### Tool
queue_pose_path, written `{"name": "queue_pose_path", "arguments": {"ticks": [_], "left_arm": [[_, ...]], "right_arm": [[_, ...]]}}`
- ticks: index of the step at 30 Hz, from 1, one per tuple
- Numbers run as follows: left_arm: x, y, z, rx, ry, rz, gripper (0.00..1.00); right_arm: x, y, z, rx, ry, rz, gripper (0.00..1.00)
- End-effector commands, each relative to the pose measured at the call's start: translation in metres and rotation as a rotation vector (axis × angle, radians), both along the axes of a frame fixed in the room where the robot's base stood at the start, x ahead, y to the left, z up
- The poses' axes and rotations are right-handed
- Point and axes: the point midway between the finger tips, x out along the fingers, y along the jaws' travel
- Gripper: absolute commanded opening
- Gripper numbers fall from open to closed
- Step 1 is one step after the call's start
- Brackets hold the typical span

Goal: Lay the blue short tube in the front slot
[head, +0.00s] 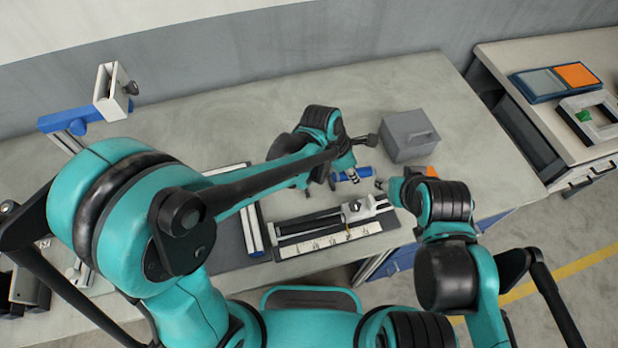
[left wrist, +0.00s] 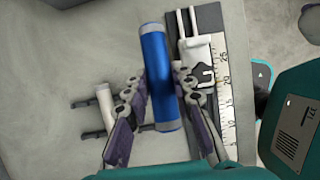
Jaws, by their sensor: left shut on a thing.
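The blue short tube (head: 352,174) is in my left gripper (head: 343,176), above the middle of the table. In the left wrist view the tube (left wrist: 157,75) stands lengthwise between the two fingers of my left gripper (left wrist: 160,105), which are shut on it. The tube has pale end rims. My right gripper (head: 382,184) is close to the right of the tube; its fingers are too small to tell open from shut. I cannot identify the front slot with certainty; a dark fixture with a white scale strip (head: 325,245) lies in front of the grippers.
A pale cylinder (left wrist: 105,103) beside dark prongs shows left of the tube in the wrist view. A grey box (head: 408,135) stands behind my right gripper. A white block (head: 368,207) sits on the fixture.

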Motion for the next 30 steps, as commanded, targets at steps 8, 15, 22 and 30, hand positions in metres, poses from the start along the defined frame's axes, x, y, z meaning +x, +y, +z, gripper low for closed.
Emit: {"name": "queue_pose_path", "arguments": {"ticks": [8, 15, 22, 30], "left_arm": [[0.023, 0.062, -0.043, -0.001, 0.0, 0.008, 0.0], [0.035, 0.095, -0.063, -0.001, 0.0, 0.002, 0.0], [0.036, 0.099, -0.081, 0.0, 0.0, 0.0, 0.0], [0.036, 0.098, -0.106, -0.001, 0.0, 0.0, 0.0]], "right_arm": [[0.0, 0.0, -0.02, 0.0, 0.0, 0.0, 0.45], [0.0, 0.0, -0.027, 0.0, 0.0, 0.0, 0.45], [0.0, 0.0, -0.034, 0.0, 0.0, 0.0, 0.45], [0.0, 0.0, -0.043, 0.0, 0.0, 0.0, 0.45]]}}
